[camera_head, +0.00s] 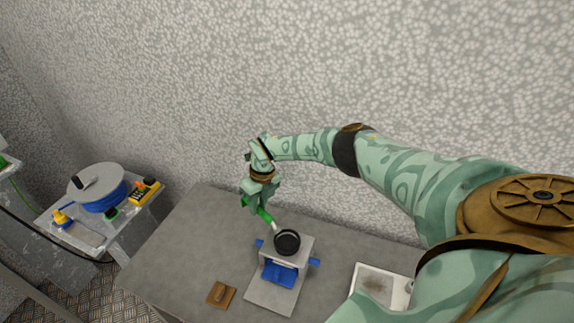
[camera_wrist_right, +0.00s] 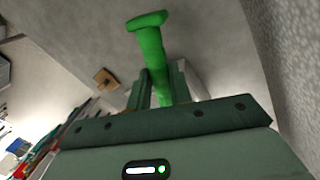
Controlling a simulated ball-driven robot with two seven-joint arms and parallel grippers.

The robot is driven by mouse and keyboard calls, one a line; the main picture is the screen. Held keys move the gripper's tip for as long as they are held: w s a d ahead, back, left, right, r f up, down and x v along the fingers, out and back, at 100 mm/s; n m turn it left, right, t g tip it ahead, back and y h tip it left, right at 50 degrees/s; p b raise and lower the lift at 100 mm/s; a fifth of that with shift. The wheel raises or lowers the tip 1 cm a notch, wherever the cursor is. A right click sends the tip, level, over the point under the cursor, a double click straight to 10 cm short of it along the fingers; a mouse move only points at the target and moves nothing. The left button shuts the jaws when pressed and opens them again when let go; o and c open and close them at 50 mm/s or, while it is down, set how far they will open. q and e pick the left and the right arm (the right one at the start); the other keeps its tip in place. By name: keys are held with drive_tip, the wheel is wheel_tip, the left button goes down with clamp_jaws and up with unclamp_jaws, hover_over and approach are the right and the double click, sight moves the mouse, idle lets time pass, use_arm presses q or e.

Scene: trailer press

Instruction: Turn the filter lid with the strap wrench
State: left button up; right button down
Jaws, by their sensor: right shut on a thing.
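My right gripper (camera_head: 260,206) is shut on the green handle of the strap wrench (camera_head: 266,217), above the back of the grey bench. The handle slants down to a pale end close to the filter lid (camera_head: 287,242), a round black piece. I cannot tell whether a strap goes around the lid. The lid sits on a grey block with blue parts (camera_head: 280,273) on a flat plate. In the right wrist view the green handle (camera_wrist_right: 151,45), with its flared end, stands out from between my right fingers (camera_wrist_right: 158,88). My left gripper is not in view.
A brown wooden piece (camera_head: 221,295) lies on the bench (camera_head: 190,245) at the front left. A white tray (camera_head: 366,271) is at the right, partly behind my arm. The speckled wall is close behind.

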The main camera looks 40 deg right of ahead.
drive_tip(key=shift+a+n, duration=0.8)
drive_tip(key=shift+a, duration=0.1)
drive_tip(key=a+n, duration=0.1)
drive_tip(key=s+a+n, duration=0.1)
drive_tip(key=a+n, duration=0.1)
drive_tip(key=shift+a+g+b, duration=0.1)
drive_tip(key=shift+g+b, duration=0.2)
drive_tip(key=shift+g, duration=0.1)
drive_tip(key=s+a+n, duration=0.1)
drive_tip(key=a+n, duration=0.1)
drive_tip(key=n, duration=0.1)
drive_tip(key=shift+s+a+g+h+p, duration=0.3)
drive_tip(key=shift+s+a+p, duration=0.05)
drive_tip(key=shift+a, duration=0.05)
